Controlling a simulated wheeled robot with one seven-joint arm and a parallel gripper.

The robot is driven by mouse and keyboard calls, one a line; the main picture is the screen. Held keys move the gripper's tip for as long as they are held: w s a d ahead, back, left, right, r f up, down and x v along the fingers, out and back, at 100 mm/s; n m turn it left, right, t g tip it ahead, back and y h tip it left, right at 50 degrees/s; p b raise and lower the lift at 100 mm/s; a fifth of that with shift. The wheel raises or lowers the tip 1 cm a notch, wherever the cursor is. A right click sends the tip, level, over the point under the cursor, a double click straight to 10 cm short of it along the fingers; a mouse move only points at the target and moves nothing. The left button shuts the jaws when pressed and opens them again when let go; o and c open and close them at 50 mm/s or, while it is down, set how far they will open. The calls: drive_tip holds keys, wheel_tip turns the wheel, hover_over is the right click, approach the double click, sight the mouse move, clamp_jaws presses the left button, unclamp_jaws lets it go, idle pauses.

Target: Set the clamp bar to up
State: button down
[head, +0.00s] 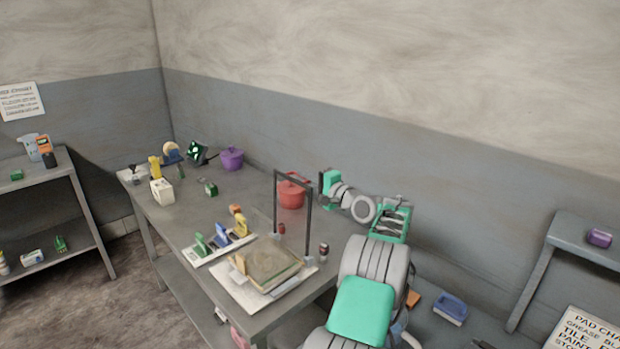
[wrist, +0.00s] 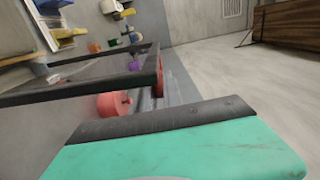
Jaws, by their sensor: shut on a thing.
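The clamp bar (head: 292,173) is a thin dark U-shaped frame. It stands roughly upright at the back of a press with a brown pad (head: 270,262) on the table. My gripper (head: 322,184), with green fingers, is at the upper right of the bar and is shut on it. In the wrist view the dark bar (wrist: 80,88) runs across the left half, just beyond one green finger with a black pad (wrist: 170,120). The exact contact is hidden, and the other finger does not show there.
A red pot (head: 291,194) stands behind the bar; a purple pot (head: 231,158) is farther back. A small dark can (head: 323,250) is right of the press. Coloured upright pieces (head: 220,238) stand left of it. The grey wall is close behind my arm.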

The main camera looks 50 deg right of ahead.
drive_tip(key=c, duration=1.5)
unclamp_jaws()
drive_tip(key=shift+d, duration=0.1)
drive_tip(key=shift+s+f, duration=0.1)
drive_tip(key=shift+s, duration=0.1)
drive_tip(key=s, duration=0.2)
drive_tip(key=s+a+b, duration=0.1)
drive_tip(key=s, duration=0.1)
drive_tip(key=s+b, duration=0.1)
drive_tip(key=s, duration=0.2)
drive_tip(key=shift+s+a, duration=0.1)
drive_tip(key=shift+a, duration=0.05)
